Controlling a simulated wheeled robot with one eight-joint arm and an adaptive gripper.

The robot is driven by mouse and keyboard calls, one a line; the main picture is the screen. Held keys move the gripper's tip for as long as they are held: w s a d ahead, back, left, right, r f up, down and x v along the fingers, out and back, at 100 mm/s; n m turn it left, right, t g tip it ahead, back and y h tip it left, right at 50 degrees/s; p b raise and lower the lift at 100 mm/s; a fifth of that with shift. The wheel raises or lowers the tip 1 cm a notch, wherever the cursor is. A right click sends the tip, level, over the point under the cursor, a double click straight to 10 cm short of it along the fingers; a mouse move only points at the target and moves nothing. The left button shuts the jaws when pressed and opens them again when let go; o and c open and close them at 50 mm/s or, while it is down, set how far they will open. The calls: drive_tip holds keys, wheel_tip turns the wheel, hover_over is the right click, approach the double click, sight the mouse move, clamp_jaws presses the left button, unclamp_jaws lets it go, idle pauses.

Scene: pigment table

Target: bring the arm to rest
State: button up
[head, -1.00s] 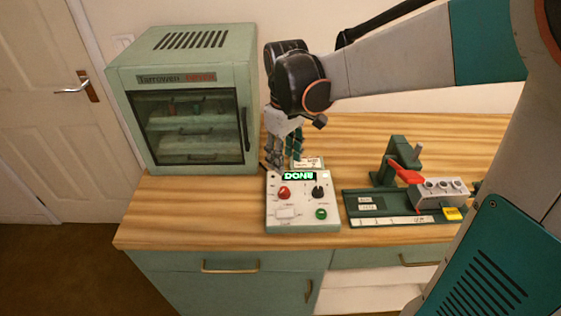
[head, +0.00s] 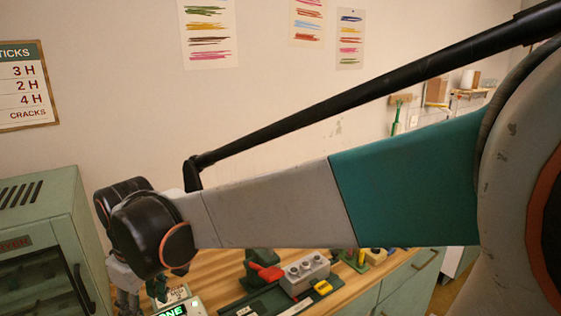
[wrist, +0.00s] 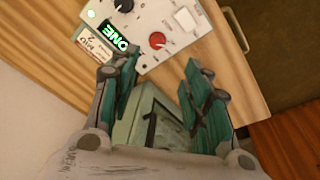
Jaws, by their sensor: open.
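My arm reaches across the head view from the right, with my gripper (head: 140,298) low at the left beside the dryer cabinet, cut off by the bottom edge. In the wrist view my gripper (wrist: 160,68) is open, its two green-lined fingers apart with nothing held between them. The pale control box (wrist: 150,15) lies beyond the fingertips, with a red knob, a black knob and a lit green display partly reading "ONE". In the head view only a corner of the control box (head: 194,306) shows. I cannot tell the exact gap between fingers and box.
The green dryer cabinet (head: 70,205) stands close at the left. A small labelled card (wrist: 90,45) lies beside the control box. A green stand with a red lever (head: 266,272) and a grey block (head: 305,275) sit to the right. The wall carries a sign (head: 22,88) and colour charts.

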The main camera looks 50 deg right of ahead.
drive_tip(key=s+m+t, duration=0.3)
drive_tip(key=s+t, duration=0.1)
drive_tip(key=s, duration=0.6)
drive_tip(key=shift+r+m+t, duration=0.35)
drive_tip(key=shift+m+t, duration=0.05)
idle(0.3)
